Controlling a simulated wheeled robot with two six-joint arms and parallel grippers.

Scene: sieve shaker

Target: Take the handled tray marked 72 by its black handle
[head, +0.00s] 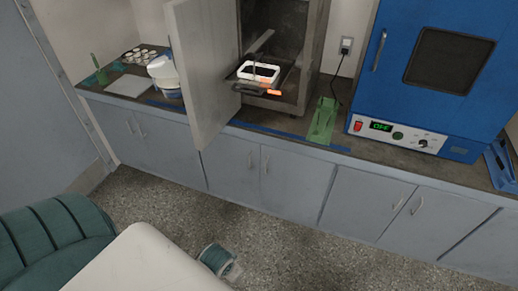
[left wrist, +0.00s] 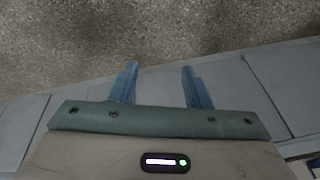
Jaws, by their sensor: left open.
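A small tray with a white rim (head: 244,75) sits inside the open metal chamber on the counter in the head view. A dark shape with an orange end (head: 266,93) lies at its front. I cannot read any number on it, and I cannot make out clearly which part is a black handle. My left gripper (left wrist: 160,68) shows in the left wrist view with its two blue fingers apart and nothing between them. It is over the floor by the cabinet fronts, away from the tray. My right gripper is not in view.
The chamber's door (head: 204,75) stands open to its left. A blue oven (head: 375,80) is on the right, with a green holder (head: 322,121) between. A white container (head: 163,72) and a rack of cups (head: 137,55) are at left.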

